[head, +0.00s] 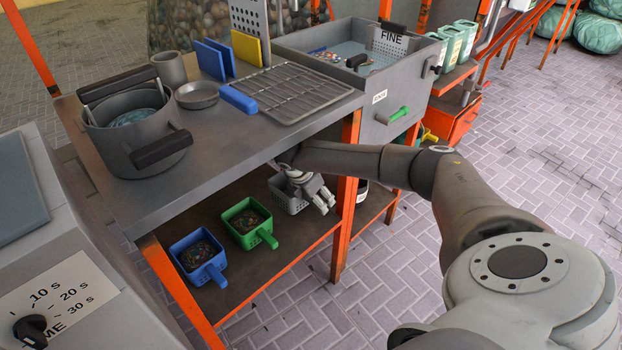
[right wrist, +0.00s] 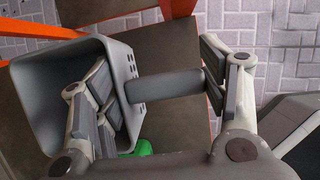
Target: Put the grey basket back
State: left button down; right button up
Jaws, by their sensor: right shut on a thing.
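The grey basket (head: 287,200) has holes in its wall and is at the lower shelf, right of the green basket, partly hidden by my right gripper (head: 312,192). In the right wrist view the grey basket (right wrist: 60,75) shows its open mouth, perforated side and a thick dark handle (right wrist: 165,86). My right gripper (right wrist: 160,95) is shut on it, one finger over the basket's mouth and the other at the handle's outer end. I cannot tell whether its base touches the shelf. My left gripper is not in view.
On the lower shelf (head: 270,268) stand a green basket (head: 246,222) and a blue basket (head: 200,256), both with bits inside. An orange post (head: 346,200) stands just right of my gripper. The worktop (head: 235,135) above holds a pot (head: 135,135) and a rack (head: 290,92).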

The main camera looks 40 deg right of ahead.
jog(key=shift+w+a, duration=0.1)
jog(key=shift+w, duration=0.65)
jog(key=shift+w+f+b, duration=0.2)
jog(key=shift+b, duration=0.15)
notch_tip(320, 180, down, 3)
jog(key=shift+f+b, duration=0.15)
jog(key=shift+b, duration=0.45)
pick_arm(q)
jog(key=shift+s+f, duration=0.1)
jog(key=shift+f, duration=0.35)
pick_arm(e)
jog(key=shift+s, duration=0.1)
jog(key=o, duration=1.3)
